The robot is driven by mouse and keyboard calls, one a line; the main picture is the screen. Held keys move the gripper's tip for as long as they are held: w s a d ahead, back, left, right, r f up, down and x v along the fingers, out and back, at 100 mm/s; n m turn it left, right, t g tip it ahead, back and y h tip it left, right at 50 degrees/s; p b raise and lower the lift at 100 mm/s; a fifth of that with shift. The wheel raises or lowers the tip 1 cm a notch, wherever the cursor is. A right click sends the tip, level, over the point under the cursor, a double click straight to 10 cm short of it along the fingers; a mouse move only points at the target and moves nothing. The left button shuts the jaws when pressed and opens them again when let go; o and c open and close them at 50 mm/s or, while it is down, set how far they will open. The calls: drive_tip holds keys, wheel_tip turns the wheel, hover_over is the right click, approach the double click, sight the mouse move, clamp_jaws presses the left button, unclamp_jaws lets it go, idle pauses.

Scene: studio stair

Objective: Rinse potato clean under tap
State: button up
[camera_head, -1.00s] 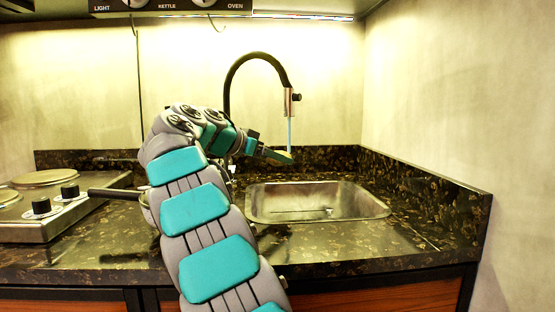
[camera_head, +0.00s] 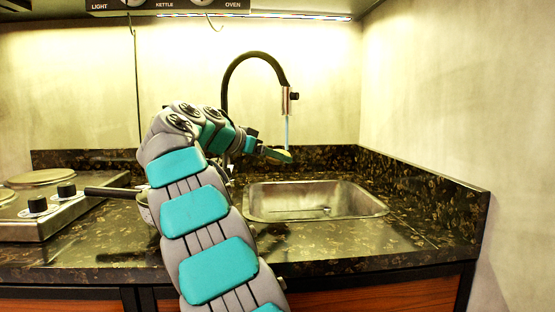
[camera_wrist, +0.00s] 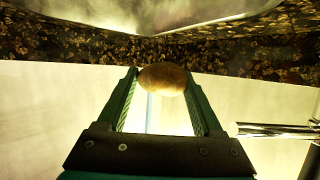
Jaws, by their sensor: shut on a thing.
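A brown potato (camera_wrist: 163,79) is held between the fingertips of my gripper (camera_wrist: 161,88) in the wrist view. In the head view my gripper (camera_head: 272,153) is above the back of the sink (camera_head: 262,213), and the potato there is small and partly hidden by the fingers. The black tap (camera_head: 262,56) arches over from behind my arm, its metal spout (camera_head: 287,101) pointing down. A thin bluish water stream (camera_head: 287,131) runs from the spout down to the gripper's tip, where the potato is.
A hob with black knobs (camera_head: 38,205) stands at left. A pan, its dark handle (camera_head: 108,191) pointing left, is partly hidden behind my arm. The dark speckled counter (camera_head: 350,245) is clear in front of the sink. A wall closes the right side.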

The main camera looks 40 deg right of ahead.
sight(274, 160)
drive_tip(key=shift+a, duration=0.15)
drive_tip(key=shift+s+a+f+b, duration=0.1)
drive_tip(key=shift+s+a+b, duration=0.1)
drive_tip(key=shift+b, duration=0.15)
drive_tip(key=shift+s+a+b, duration=0.5)
drive_tip(key=shift+s+b, duration=0.15)
drive_tip(key=shift+s, duration=0.1)
drive_tip(key=shift+s+a+b, duration=0.45)
drive_tip(key=shift+s+b, duration=0.15)
drive_tip(key=shift+s, duration=0.15)
drive_tip(key=s+a+b, duration=0.2)
drive_tip(key=s, duration=0.1)
drive_tip(key=shift+s, duration=0.1)
idle(0.4)
drive_tip(key=s+a+r, duration=0.2)
drive_tip(key=s+r, duration=0.2)
drive_tip(key=shift+a+p, duration=0.35)
drive_tip(key=shift+a, duration=0.05)
idle(0.8)
